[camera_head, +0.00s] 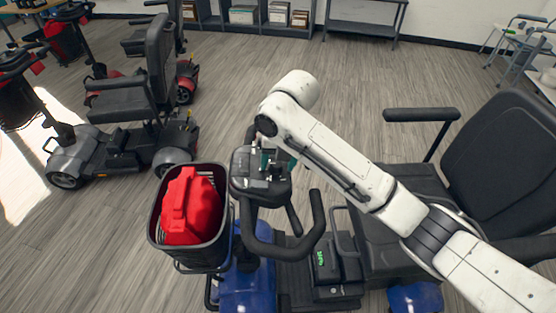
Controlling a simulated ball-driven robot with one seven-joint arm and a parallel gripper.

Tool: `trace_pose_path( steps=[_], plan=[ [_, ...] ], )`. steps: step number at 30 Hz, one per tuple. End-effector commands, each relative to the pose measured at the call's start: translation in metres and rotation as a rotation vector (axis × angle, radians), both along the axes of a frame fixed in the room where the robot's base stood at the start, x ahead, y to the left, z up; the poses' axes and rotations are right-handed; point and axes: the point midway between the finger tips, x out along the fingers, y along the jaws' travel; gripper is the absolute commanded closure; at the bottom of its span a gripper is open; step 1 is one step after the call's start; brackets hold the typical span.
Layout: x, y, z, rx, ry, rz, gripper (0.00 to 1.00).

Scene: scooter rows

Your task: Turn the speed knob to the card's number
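The scooter's control console (243,165) sits at the top of the tiller, in the middle of the view. My gripper (270,172) is over the right part of the console, mostly hidden under my white arm. I cannot see whether its fingers touch anything. The speed knob and the card cannot be made out; my arm and gripper cover part of the console. The black loop handlebar (285,248) curves below and right of the console.
A black basket (158,240) holding a red bag (190,205) hangs left of the console. The scooter's black seat (500,155) and armrest (421,115) are at right. Another scooter (120,150) stands at left. Open floor lies behind.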

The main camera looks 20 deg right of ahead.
Motion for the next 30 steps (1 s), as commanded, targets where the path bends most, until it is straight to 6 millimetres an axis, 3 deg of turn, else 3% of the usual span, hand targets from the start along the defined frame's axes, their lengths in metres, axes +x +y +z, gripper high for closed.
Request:
trace_pose_path(
  steps=[8, 24, 30],
  plan=[
    [0.0, 0.0, 0.005, 0.001, -0.003, 0.0, 0.4],
    [-0.015, -0.01, 0.094, -0.001, -0.004, -0.001, 0.4],
    [-0.018, -0.011, 0.105, 0.0, -0.001, -0.001, 0.4]
  ],
)
